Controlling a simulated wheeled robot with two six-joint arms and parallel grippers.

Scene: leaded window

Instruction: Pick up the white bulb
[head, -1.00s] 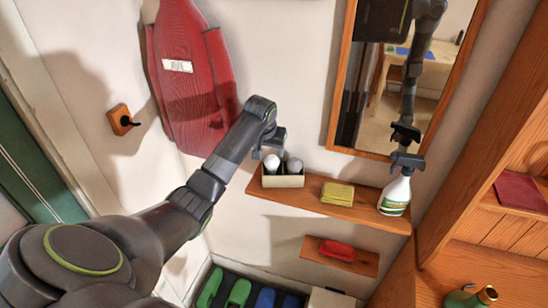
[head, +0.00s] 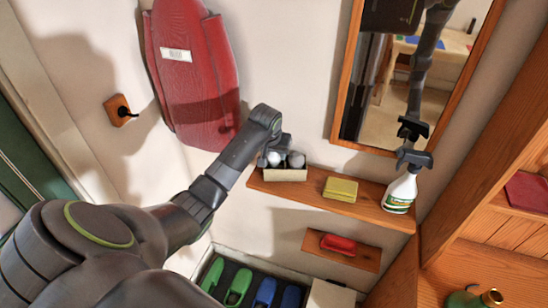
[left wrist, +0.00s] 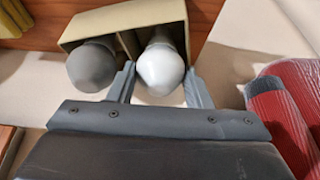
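The white bulb (head: 273,158) stands in the left compartment of a small cream box (head: 285,175) on the wooden shelf. A grey bulb (head: 296,160) stands in the other compartment. My left gripper (head: 276,146) is at the box, partly covering the white bulb in the head view. In the left wrist view the white bulb (left wrist: 160,68) lies between the two fingers of my left gripper (left wrist: 160,84), which are apart. The grey bulb (left wrist: 91,66) is outside the left finger. I cannot tell whether the fingers touch the white bulb. My right gripper is not in view.
A yellow sponge (head: 341,189) and a spray bottle (head: 400,190) stand farther right on the shelf (head: 366,209). A mirror (head: 400,90) hangs above. A red ironing-board-like object (head: 190,80) hangs left of my gripper. A red item (head: 338,244) lies on a lower shelf.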

